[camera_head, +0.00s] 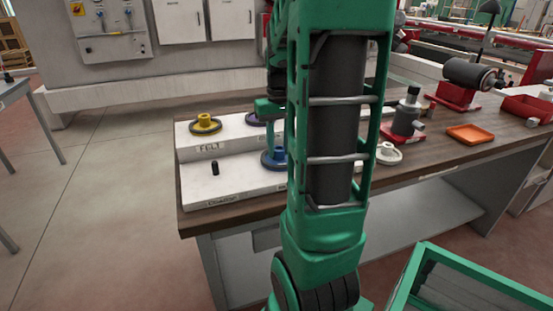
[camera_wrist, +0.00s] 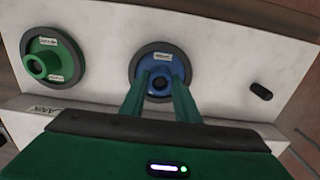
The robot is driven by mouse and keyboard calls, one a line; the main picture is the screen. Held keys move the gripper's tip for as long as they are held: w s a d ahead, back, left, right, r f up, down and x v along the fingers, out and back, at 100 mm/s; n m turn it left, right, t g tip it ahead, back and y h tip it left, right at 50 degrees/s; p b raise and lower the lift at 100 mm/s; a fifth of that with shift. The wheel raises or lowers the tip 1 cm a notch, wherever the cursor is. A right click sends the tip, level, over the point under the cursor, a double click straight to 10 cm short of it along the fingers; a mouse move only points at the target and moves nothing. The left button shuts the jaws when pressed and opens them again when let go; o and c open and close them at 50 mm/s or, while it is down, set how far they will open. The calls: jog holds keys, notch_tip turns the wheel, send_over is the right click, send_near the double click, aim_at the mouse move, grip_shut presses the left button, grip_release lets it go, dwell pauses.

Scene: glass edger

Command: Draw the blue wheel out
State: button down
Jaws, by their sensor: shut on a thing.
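The blue wheel (camera_wrist: 173,70) has a dark rim and a raised hub with a small label, and it sits on the white stepped stand (camera_wrist: 220,45) in the wrist view. In the head view, the blue wheel (camera_head: 272,158) is on the lower step, partly hidden by my arm. My gripper (camera_wrist: 158,84) is over the wheel, with its green fingers shut on the hub from both sides. In the head view, the gripper (camera_head: 274,140) comes down onto the wheel from above. I cannot tell whether the wheel is clear of the stand's surface.
A green wheel (camera_wrist: 52,62) is beside the blue one. A bare black peg (camera_head: 215,168) stands on the lower step. A yellow wheel (camera_head: 205,123) and a purple wheel (camera_head: 256,119) are on the upper step. A white wheel (camera_head: 389,153) and an orange tray (camera_head: 470,134) lie further right.

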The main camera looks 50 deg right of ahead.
jog(key=shift+r, duration=0.65)
dwell(0.3)
jog(key=shift+r, duration=2.8)
jog(key=shift+r, duration=2.05)
